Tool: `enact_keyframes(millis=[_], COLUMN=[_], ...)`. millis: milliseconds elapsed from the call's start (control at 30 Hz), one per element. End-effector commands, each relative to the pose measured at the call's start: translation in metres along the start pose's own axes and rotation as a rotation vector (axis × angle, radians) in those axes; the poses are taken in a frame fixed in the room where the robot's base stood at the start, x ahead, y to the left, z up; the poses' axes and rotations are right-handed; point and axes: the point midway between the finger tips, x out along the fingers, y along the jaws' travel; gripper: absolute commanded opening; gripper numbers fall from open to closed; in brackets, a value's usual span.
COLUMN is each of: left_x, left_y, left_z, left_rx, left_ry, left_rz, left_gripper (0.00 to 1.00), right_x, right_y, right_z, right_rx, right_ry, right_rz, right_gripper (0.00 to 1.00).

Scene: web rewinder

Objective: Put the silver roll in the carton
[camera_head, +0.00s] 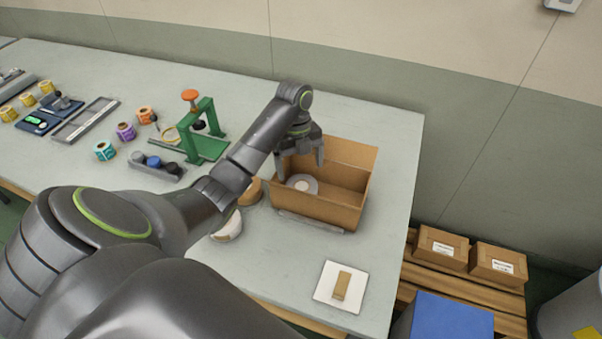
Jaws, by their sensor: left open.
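The open brown carton (345,203) stands on the right part of the table. The silver roll (303,183) lies inside the carton, in its left part. My left gripper (301,170) is over the left part of the carton, pointing down, with its fingers apart. The roll is just below the fingertips and no finger is closed on it. I cannot tell whether a finger touches the roll. My right gripper is not in the view.
A white roll (228,228) and a brown roll (251,192) sit left of the carton, partly behind my arm. A green press stand (204,140) stands further left. A white pad with a small brown block (342,285) lies in front. Boxes (442,247) sit on a pallet at right.

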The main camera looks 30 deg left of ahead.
Motion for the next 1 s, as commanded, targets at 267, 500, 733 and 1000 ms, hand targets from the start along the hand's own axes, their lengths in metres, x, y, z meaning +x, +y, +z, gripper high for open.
enact_keyframes(millis=[267,500,733,1000], left_x=[-0.044,-0.059,-0.060,-0.060], left_y=[0.000,0.000,0.000,0.000], left_z=[-0.001,0.000,0.000,0.000], left_rx=[0.000,0.000,0.000,0.000], left_ry=[0.002,0.002,0.001,0.001], left_rz=[0.000,0.000,0.000,-0.001], left_gripper=[0.90,0.90,0.90,0.90], right_x=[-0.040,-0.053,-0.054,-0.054], right_y=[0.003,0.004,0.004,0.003], right_z=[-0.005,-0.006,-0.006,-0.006], right_rx=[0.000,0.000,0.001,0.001], right_ry=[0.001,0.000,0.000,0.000], right_rz=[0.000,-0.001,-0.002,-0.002], right_gripper=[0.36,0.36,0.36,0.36])
